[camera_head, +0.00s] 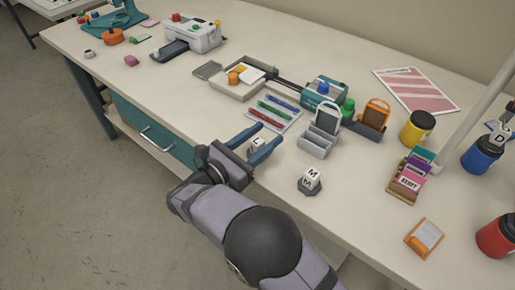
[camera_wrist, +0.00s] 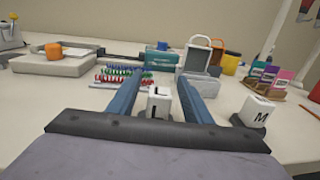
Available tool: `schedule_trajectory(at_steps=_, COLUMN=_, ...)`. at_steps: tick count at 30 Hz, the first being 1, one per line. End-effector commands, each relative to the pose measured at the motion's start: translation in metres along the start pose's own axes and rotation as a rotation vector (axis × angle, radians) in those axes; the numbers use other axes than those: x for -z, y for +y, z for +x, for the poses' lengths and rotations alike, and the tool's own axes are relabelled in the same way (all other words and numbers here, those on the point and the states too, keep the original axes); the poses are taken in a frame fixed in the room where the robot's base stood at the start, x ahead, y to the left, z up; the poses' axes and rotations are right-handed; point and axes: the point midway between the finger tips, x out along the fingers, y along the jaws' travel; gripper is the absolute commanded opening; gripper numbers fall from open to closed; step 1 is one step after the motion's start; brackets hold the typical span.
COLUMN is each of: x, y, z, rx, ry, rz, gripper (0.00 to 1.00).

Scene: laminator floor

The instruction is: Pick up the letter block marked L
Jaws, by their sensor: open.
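The letter block marked L (camera_head: 256,143) is a small white cube on the table. It also shows in the wrist view (camera_wrist: 159,103), with a dark L on the face toward me. My gripper (camera_head: 266,143) is open, its two blue-grey fingers on either side of the L block. In the wrist view my gripper's fingers (camera_wrist: 160,90) reach forward past the block, one on its left and one on its right. Whether either finger touches it, I cannot tell. The gripper is low over the table. The block's lower part is partly hidden by the gripper's dark bar in the wrist view.
A white block marked M (camera_head: 312,178) sits on a dark base to the right. A grey organiser (camera_head: 318,140) stands just beyond the gripper. A mat with colored combs (camera_head: 274,113) lies behind it. The table's front edge is close at left.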

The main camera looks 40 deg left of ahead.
Motion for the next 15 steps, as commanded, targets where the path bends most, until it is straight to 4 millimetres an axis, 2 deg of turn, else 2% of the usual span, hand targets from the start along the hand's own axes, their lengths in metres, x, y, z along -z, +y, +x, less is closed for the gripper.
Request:
schedule_trajectory(at_steps=6, x=0.000, y=0.000, z=0.018, rx=0.000, ry=0.000, rz=0.000, gripper=0.45)
schedule_trajectory(at_steps=13, x=0.000, y=0.000, z=0.019, rx=0.000, ry=0.000, rz=0.000, gripper=0.45)
schedule_trajectory(at_steps=14, x=0.000, y=0.000, z=0.019, rx=0.000, ry=0.000, rz=0.000, gripper=0.43)
schedule_trajectory(at_steps=15, x=0.000, y=0.000, z=0.018, rx=0.000, ry=0.000, rz=0.000, gripper=0.33)
